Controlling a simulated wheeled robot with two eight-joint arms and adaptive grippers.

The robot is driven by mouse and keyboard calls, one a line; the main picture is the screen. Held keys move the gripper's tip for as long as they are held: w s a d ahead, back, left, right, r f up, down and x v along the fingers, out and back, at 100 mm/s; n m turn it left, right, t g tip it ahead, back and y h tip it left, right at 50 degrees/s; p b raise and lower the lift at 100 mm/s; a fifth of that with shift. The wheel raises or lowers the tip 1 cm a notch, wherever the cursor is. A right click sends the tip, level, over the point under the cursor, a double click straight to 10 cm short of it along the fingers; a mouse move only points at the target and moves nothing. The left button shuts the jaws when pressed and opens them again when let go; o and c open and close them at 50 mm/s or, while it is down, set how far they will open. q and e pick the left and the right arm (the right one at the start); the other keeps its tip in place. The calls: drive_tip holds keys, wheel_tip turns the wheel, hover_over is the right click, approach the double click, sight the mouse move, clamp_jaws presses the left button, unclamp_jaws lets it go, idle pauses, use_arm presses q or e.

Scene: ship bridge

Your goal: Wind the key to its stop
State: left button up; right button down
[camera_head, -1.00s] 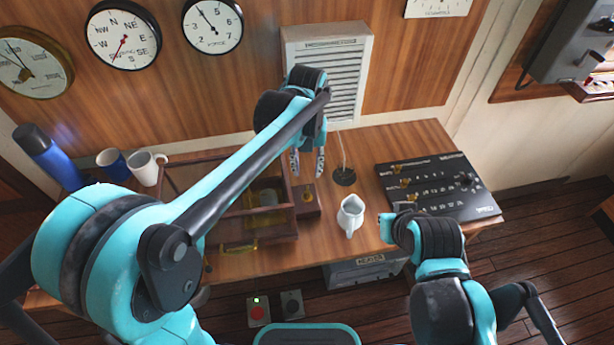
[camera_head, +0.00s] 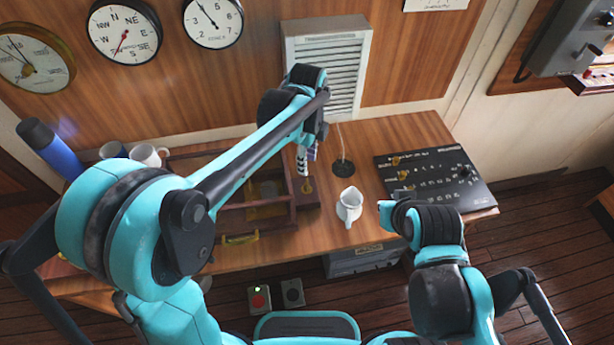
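A small brass piece that looks like the key (camera_head: 307,187) stands on a wooden block at the right side of the wooden case (camera_head: 230,218). My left gripper (camera_head: 305,168) points down just above and behind it. Its two fingers nearly overlap in this view, so I cannot tell how far apart they are or whether they touch the brass piece. My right gripper (camera_head: 388,212) is low at the right, near the desk's front edge.
A white jug (camera_head: 349,205) stands right of the case. A black panel (camera_head: 434,178) with brass pieces lies at the right of the desk. Mugs (camera_head: 148,156) and a blue flask (camera_head: 48,150) stand at the left. A cord rises from a dark round base (camera_head: 343,167).

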sight(307, 180)
use_arm(q)
drive_tip(key=n, duration=0.6)
drive_tip(key=shift+w+f+p, duration=0.1)
drive_tip(key=shift+f+p, duration=0.15)
drive_tip(key=shift+p, duration=0.15)
drive_tip(key=n, duration=0.4)
drive_tip(key=n+p, duration=0.1)
drive_tip(key=n, duration=0.1)
drive_tip(key=shift+f, duration=0.35)
drive_tip(key=n, duration=0.5)
drive_tip(key=shift+w+f+n+p, duration=0.1)
drive_tip(key=shift+f+n+p, duration=0.2)
drive_tip(key=shift+f, duration=0.05)
drive_tip(key=n, duration=0.4)
drive_tip(key=shift+f, duration=0.3)
drive_tip(key=shift+f+n, duration=0.2)
drive_tip(key=shift+n, duration=0.1)
wheel_tip(307, 180, down, 8)
drive_tip(key=shift+r+b, duration=0.25)
drive_tip(key=shift+b, duration=0.45)
clamp_jaws()
